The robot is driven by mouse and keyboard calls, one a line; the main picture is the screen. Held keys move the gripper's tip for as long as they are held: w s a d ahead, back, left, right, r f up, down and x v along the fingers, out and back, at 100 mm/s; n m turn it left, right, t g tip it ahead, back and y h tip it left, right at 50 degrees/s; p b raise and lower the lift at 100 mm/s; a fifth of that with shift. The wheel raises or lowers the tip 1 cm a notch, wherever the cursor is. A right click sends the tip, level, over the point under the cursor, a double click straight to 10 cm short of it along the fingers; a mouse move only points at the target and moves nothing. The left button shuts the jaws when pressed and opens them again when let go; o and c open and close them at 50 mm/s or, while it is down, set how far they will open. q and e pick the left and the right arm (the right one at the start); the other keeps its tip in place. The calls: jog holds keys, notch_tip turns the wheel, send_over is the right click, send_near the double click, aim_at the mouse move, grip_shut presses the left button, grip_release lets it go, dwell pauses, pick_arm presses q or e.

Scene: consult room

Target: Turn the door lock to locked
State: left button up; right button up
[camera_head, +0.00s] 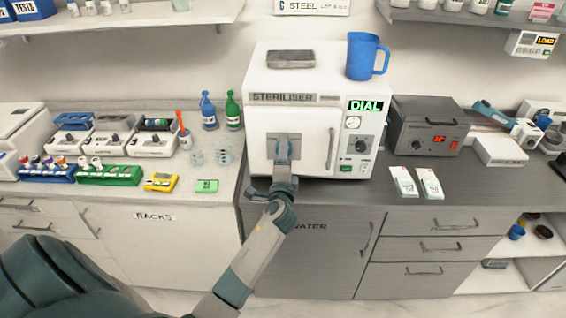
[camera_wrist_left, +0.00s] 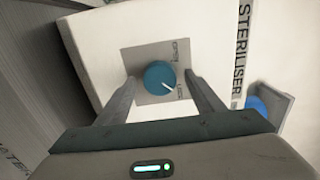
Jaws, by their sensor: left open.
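The door lock is a round blue knob (camera_wrist_left: 160,76) on a square grey plate (camera_wrist_left: 140,60) on the white steriliser door; the plate also shows in the head view (camera_head: 270,146), where my gripper hides the knob. The knob's white pointer line aims at the lower-right label in the wrist view. Two labels are on the plate, too small to read surely. My left gripper (camera_head: 283,150) is in front of the door, open, its fingers on either side of the knob (camera_wrist_left: 161,88) in the wrist view. I cannot tell whether they touch it. My right gripper is not in view.
The steriliser (camera_head: 262,85) stands on the counter, with a blue mug (camera_head: 361,57) and a grey block (camera_head: 291,58) on top. A door handle (camera_head: 331,138) and a dial (camera_head: 361,144) are right of the lock. Bottles (camera_head: 209,112) stand to the left.

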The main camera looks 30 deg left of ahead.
pick_arm(q)
jog(key=b+v, duration=0.5)
jog(key=v, duration=1.2)
jog(key=shift+s+b, duration=0.2)
jog(key=shift+b, duration=0.15)
jog(key=shift+f, duration=0.1)
